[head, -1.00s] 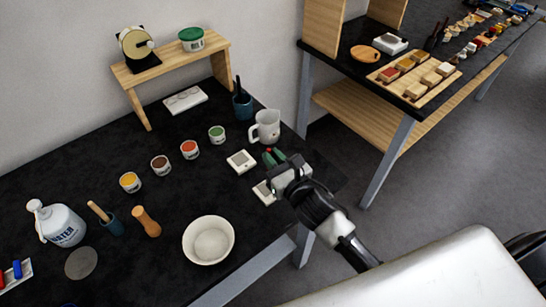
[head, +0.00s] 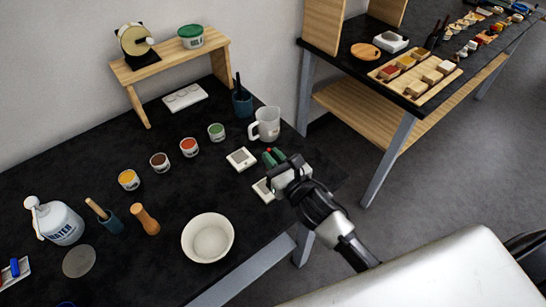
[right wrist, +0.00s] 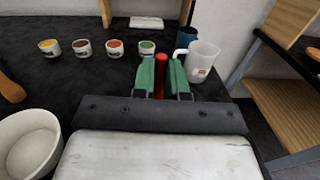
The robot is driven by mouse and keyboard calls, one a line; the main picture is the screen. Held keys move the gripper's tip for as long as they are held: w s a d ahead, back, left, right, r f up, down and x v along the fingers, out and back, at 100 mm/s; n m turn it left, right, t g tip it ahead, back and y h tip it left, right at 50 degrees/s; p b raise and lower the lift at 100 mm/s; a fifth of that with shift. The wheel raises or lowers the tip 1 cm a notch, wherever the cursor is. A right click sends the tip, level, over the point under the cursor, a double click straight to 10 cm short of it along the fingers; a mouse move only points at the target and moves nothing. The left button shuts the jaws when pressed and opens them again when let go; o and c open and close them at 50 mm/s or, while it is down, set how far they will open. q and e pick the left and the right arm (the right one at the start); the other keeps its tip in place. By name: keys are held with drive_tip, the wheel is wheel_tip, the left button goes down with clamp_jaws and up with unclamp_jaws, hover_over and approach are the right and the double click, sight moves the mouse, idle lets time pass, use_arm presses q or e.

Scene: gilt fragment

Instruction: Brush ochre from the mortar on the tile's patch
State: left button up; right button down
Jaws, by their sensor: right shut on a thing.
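My right gripper (head: 273,158) is shut on a thin red-ended tool (right wrist: 160,63), held between its green fingers. The tool's working end is hidden. The gripper is above the right part of the black table, by two white tiles with grey patches: one tile (head: 234,163) lies beside the fingers, the other (head: 260,188) is partly hidden under the gripper. A white bowl (head: 208,253), perhaps the mortar, stands at the front; its contents look pale. A pot with yellow-ochre content (head: 129,180) is farther left. My left gripper is out of view.
Brown (head: 160,162), red (head: 189,147) and green (head: 216,132) pots continue the row. A pitcher (head: 266,124) and a blue cup (head: 242,103) stand behind the gripper. A water bottle (head: 60,222) is at left. The table between pots and bowl is mostly clear.

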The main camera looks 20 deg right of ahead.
drive_tip(key=shift+f+b, duration=0.7)
drive_tip(key=shift+f, duration=0.2)
drive_tip(key=shift+w, duration=0.1)
drive_tip(key=shift+f, duration=0.1)
idle(3.9)
wheel_tip(320, 180, up, 6)
drive_tip(key=p, duration=0.6)
